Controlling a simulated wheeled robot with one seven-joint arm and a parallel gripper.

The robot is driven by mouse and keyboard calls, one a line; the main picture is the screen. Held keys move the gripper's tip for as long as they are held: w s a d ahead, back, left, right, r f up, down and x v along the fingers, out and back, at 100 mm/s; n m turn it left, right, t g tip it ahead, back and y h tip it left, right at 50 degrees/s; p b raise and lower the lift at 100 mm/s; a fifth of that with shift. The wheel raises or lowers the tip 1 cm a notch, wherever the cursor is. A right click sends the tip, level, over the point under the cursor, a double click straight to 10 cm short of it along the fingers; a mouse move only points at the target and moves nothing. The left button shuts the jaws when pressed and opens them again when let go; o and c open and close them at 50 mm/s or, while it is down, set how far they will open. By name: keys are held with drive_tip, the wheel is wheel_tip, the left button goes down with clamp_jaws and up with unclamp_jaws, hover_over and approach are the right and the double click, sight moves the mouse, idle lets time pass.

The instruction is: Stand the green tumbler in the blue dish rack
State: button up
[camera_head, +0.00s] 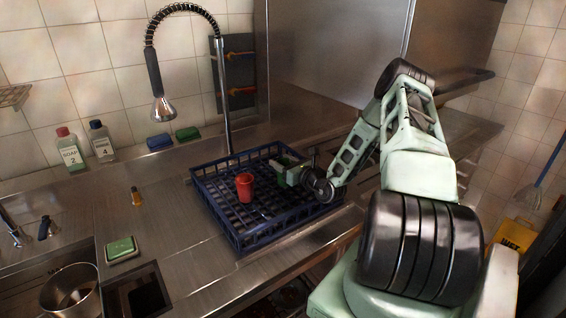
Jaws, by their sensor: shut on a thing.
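The blue dish rack (243,238) sits on the steel counter, an open crate with a grid floor. My gripper (283,167) reaches in from the right, over the right part of the rack. It is shut on the green tumbler (292,177), which shows as a small green patch at the fingers. The fingers and wrist hide much of the tumbler, and I cannot tell whether its base touches the rack floor.
A red cup (244,187) stands in the rack, left of my gripper. A tap spout (163,108) hangs behind. Two bottles (70,148) and blue and green sponges (160,142) line the back. A green sponge (121,249) and a metal pot (71,291) are at the front left.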

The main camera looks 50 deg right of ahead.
drive_tip(key=shift+f, duration=0.2)
drive_tip(key=o, duration=1)
